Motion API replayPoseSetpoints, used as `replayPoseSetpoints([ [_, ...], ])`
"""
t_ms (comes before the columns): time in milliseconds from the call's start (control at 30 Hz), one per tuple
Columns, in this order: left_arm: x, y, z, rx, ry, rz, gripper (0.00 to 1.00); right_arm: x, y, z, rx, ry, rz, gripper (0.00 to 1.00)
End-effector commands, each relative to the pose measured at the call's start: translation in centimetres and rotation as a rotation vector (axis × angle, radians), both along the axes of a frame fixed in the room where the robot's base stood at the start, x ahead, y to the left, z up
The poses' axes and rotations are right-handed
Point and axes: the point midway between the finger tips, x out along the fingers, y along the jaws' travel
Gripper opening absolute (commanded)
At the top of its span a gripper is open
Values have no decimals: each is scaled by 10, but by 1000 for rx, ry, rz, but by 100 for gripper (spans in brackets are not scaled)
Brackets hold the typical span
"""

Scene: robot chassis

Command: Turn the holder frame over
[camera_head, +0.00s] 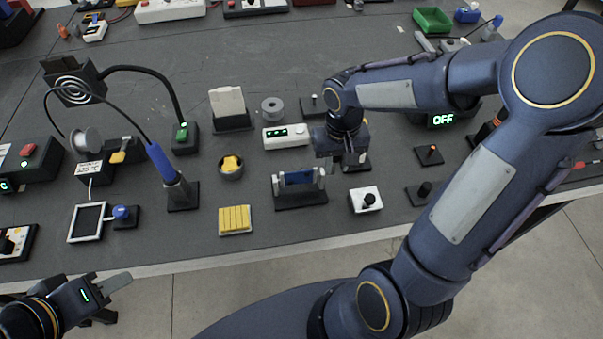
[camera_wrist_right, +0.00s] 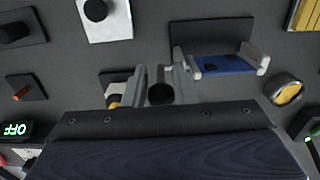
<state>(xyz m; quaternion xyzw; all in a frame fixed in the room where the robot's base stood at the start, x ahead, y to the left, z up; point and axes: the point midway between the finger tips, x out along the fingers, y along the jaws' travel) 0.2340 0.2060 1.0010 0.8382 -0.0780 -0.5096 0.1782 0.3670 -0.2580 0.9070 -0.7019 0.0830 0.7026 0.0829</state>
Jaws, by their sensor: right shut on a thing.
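The holder frame (camera_head: 299,179) stands on a dark base near the table's front edge, with a blue board between two pale end clamps. It also shows in the right wrist view (camera_wrist_right: 229,65), to the right of my fingers. My right gripper (camera_head: 351,158) is low over the table, just right of the frame. In the right wrist view (camera_wrist_right: 161,84), its fingers are shut on a dark round knob (camera_wrist_right: 160,94); I cannot tell whether the knob belongs to the frame. My left gripper (camera_head: 122,283) is off the table's front edge at lower left, away from everything; its opening is unclear.
A white box with a black knob (camera_head: 366,199) stands right of the frame, and a yellow ribbed block (camera_head: 235,220) stands left. A round bowl with a yellow piece (camera_head: 231,166) and a white device with green lights (camera_head: 285,136) are behind. Bare table lies before the frame.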

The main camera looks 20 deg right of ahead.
Motion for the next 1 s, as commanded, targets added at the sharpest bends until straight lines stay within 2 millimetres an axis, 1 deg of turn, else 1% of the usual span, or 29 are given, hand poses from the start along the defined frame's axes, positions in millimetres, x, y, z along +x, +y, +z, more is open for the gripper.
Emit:
replayPoseSetpoints([
  [167, 0, 0, -2, 0, 0, 0, 36, -3, 1, -2, 0, 2, 0, 19],
  [433, 0, 0, -8, 0, 0, 0, 36, -14, 4, -7, 0, 1, 0, 18],
  [733, 0, 0, -12, 0, 0, 0, 36, -20, 5, -11, 0, 1, -1, 16],
  [1000, 0, 0, -19, 0, 0, 0, 36, -29, 7, -19, 0, 0, 0, 12],
])
